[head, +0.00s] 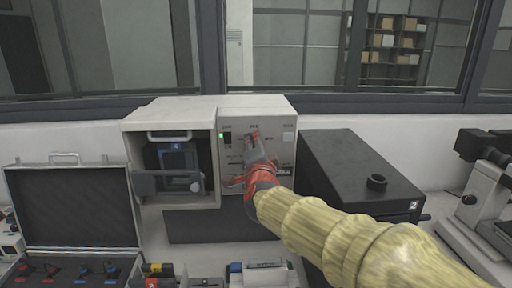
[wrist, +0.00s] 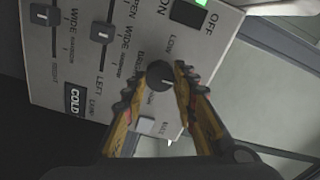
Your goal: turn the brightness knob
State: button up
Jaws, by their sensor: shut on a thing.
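The brightness knob (wrist: 159,74) is a round black dial with a light pointer mark, on the light control panel (wrist: 122,73) in the wrist view. Lettering that reads LOW shows beside it; the other lettering is partly covered. My gripper (wrist: 156,92) has one finger on each side of the knob and is shut on it. In the head view my gripper (head: 253,143) reaches the front panel of the beige machine (head: 172,111), and the gripper and arm hide the knob.
Two black sliders (wrist: 44,15) (wrist: 103,33) and an ON/OFF switch (wrist: 188,13) with a green light share the panel. A black box (head: 350,165) and a microscope (head: 484,185) stand right; an open case (head: 75,203) stands left.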

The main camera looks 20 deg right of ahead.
jog(key=o, duration=1.1)
jog(key=shift+o, duration=0.2)
jog(key=s+a, duration=0.2)
jog(key=s, duration=0.9)
jog(key=shift+s+a, duration=0.15)
jog(key=shift+s, duration=0.25)
